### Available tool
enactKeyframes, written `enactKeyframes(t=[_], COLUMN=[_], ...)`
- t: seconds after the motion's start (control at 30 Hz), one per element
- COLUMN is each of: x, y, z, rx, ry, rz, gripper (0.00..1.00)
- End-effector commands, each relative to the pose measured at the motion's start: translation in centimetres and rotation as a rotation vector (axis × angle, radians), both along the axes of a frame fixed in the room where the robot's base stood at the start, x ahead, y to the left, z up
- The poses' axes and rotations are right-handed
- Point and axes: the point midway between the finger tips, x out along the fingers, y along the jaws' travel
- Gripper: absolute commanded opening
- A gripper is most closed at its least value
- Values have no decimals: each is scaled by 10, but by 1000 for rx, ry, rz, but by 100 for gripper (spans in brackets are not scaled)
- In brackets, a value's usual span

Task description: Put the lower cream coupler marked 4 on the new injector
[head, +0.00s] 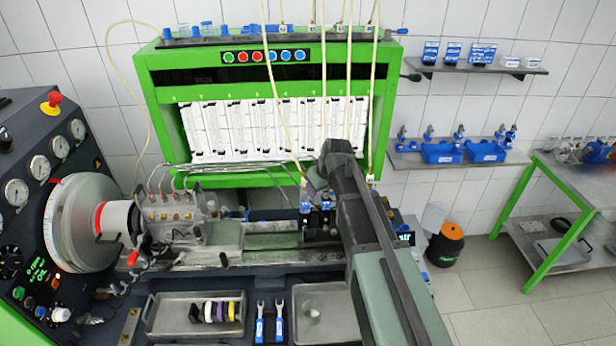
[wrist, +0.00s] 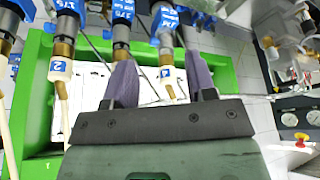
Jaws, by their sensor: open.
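In the wrist view, the cream coupler marked 4 (wrist: 166,74) is between the two grey-purple fingers of my gripper (wrist: 162,82). The fingers are apart, with a visible gap on each side of it. It lines up with a blue-tagged injector (wrist: 166,22); I cannot tell whether it is seated on it. A cream coupler marked 2 (wrist: 60,69) is further left, on a brass-ended injector. Another blue-tagged injector (wrist: 122,35) is by the left finger, with no coupler visible on it. In the head view my arm hides most of the gripper and the coupler marked 4.
Cream hoses (head: 275,100) hang in front of the green test bench (head: 152,62). A tray with coloured rings (head: 160,329), two blue-handled tools (head: 270,322) and another tray (head: 345,334) are below the bed. An orange-topped bin (head: 446,248) is on the floor at right.

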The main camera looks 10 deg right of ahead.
Motion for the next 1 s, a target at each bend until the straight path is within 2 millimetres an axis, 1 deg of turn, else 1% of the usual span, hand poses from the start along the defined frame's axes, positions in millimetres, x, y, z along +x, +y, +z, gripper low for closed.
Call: enactKeyframes(t=[0.03,0.13,0.23,0.33,0.4,0.43,0.47,0.57,0.6,0.63,0.7,0.73,0.8,1.0], x=[-18,-38,-50,-55,-56,-59,-67,-128,-159,-180,-217,-226,-234,-231], y=[-5,-14,-19,-21,-21,-20,-16,6,15,20,26,28,28,28], z=[-1,-1,-1,-1,-1,-1,-2,-8,-11,-12,-14,-14,-14,-14], rx=[0,1,2,1,1,1,2,-2,-13,-24,-56,-65,-78,-77], ry=[0,0,0,-1,0,7,23,153,220,265,346,367,391,391], rz=[-2,-2,-1,0,0,-4,-14,-111,-172,-218,-313,-342,-379,-380], gripper=[51,51,51,51,51,51,51,51,51,51,51,51,51,51])
